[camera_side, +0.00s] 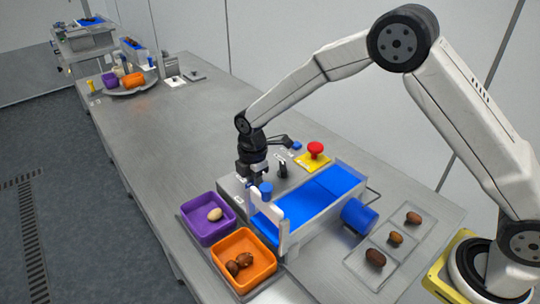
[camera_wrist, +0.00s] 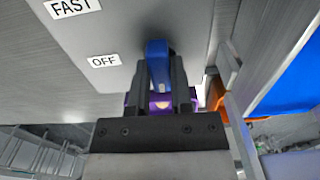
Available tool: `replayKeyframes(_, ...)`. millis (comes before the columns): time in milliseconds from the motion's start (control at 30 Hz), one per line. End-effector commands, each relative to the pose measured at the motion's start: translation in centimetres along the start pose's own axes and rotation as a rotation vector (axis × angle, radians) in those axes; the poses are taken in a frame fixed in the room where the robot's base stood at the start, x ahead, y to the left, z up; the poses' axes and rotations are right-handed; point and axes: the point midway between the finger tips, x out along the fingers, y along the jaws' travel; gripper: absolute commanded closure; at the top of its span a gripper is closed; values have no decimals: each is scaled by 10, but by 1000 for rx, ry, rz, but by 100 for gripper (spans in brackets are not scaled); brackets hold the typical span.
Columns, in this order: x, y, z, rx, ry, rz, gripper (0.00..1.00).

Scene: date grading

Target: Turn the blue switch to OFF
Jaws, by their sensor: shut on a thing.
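The blue switch (camera_wrist: 157,62) is between my gripper's (camera_wrist: 160,84) two dark fingers in the wrist view, and they are shut on it. The white OFF label (camera_wrist: 104,60) lies on the grey panel close to the left of the switch. The FAST label (camera_wrist: 72,7) is farther up and left. In the side view my gripper (camera_side: 252,176) points down at the left end of the grey control box (camera_side: 230,186). My fingers hide part of the switch, and its exact setting is hard to tell.
A blue conveyor belt (camera_side: 320,200) and a red button on a yellow base (camera_side: 315,151) are close by. A purple bin (camera_side: 186,226) and an orange bin (camera_side: 217,258) stand in front. A tray (camera_side: 371,245) with dates lies right.

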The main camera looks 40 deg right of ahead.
Motion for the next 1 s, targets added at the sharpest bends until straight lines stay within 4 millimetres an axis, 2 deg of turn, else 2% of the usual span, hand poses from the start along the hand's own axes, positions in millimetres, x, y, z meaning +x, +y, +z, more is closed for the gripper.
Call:
replayKeyframes(267,0,0,0,60,1,1,100)
replayKeyframes(467,0,0,0,172,2,0,100)
replayKeyframes(1000,0,0,0,656,2,0,100)
